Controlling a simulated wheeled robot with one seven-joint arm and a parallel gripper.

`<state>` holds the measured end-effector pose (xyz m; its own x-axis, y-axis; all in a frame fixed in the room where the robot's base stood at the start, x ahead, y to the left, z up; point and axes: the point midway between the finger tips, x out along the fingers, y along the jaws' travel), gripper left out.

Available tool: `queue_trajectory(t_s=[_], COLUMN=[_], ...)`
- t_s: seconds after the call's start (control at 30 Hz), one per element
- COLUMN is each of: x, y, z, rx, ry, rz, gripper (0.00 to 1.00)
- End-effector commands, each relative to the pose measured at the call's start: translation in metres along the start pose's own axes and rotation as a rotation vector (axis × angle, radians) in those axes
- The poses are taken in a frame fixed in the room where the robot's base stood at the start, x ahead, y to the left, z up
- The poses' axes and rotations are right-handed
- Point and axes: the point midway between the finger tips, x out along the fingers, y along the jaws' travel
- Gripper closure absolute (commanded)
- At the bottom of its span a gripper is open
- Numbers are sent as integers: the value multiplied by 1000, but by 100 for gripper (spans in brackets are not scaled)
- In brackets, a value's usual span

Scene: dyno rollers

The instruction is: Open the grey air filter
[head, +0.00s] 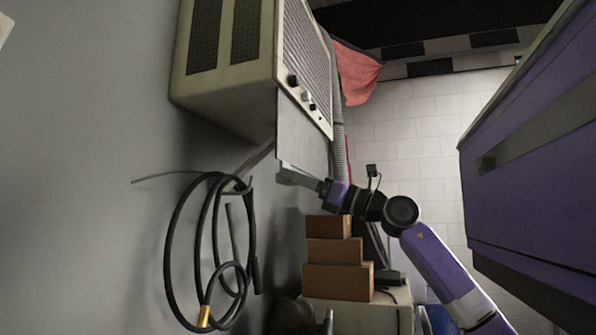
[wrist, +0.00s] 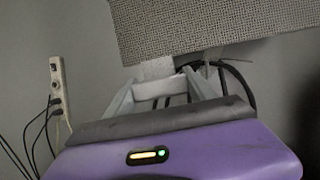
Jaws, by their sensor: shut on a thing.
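The grey air filter (head: 302,138) is a flat mesh panel. It hangs below the front of a beige wall unit (head: 225,98) in the head view. In the wrist view the filter's mesh (wrist: 200,28) fills the top, with a pale tab (wrist: 157,68) at its lower edge. My gripper (head: 286,173) is at the filter's lower end. In the wrist view my gripper's fingers (wrist: 160,84) close in from both sides at the tab, and it is shut on the filter there. The exact contact is partly hidden.
Black hose coils (head: 212,250) hang on the grey wall at lower left. Stacked brown boxes (head: 338,282) stand below my arm. A ribbed grey hose (head: 339,150) runs down beside the unit. A large purple body (head: 535,170) fills the right. A power strip (wrist: 58,90) is on the wall.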

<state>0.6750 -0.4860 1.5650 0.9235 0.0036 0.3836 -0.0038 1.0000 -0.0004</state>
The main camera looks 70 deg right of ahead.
Motion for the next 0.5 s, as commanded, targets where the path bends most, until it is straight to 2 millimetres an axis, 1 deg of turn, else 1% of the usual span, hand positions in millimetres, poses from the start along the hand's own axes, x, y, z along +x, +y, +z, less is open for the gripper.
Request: queue_trajectory(t_s=[0.03, 0.2, 0.33, 0.5], x=[-7, -16, -20, -21], y=[0, 0, 0, 0], z=[-18, -40, -49, -53], rx=[3, 2, 2, 2], ry=[3, 4, 4, 4], rz=[0, 0, 0, 0], gripper=[100, 100, 100, 100])
